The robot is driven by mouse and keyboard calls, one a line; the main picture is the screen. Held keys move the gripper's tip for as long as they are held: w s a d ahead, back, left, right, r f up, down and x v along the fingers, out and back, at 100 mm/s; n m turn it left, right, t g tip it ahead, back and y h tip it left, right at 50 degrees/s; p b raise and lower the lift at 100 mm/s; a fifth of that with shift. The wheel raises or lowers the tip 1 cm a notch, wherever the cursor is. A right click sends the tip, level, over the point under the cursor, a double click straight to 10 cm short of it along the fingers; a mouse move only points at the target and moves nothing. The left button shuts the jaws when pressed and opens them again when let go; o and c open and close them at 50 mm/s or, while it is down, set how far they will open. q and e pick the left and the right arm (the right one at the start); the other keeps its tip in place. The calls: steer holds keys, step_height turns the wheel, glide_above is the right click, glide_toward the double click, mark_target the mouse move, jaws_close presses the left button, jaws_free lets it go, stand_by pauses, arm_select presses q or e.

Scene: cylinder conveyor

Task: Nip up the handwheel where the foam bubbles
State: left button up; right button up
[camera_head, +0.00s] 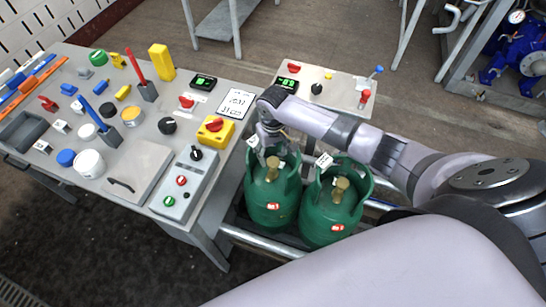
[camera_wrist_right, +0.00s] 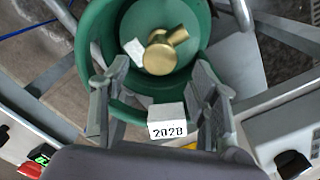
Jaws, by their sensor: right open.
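Two green gas cylinders stand side by side, the left cylinder (camera_head: 270,205) and the right cylinder (camera_head: 331,213). Each has a brass valve inside its collar, the left valve (camera_head: 272,166) and the right valve (camera_head: 341,187). My right gripper (camera_head: 271,147) is over the left cylinder's collar. In the right wrist view my right gripper (camera_wrist_right: 158,88) is open, with its fingers apart at the collar's near rim. The brass valve (camera_wrist_right: 161,54) lies beyond the fingertips, untouched. I cannot make out any foam. My left gripper is not in view.
A grey workbench (camera_head: 222,130) with buttons, markers and tools stands left of the cylinders. A small panel table (camera_head: 345,88) with switches stands behind them. Conveyor rails (camera_head: 262,241) run below the cylinders. Blue pipework (camera_head: 508,55) is at the far right.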

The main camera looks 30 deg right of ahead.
mark_target(273, 162)
step_height(273, 162, up, 8)
steer(key=shift+r, duration=0.2)
steer(key=shift+f, duration=0.1)
stand_by(0.5)
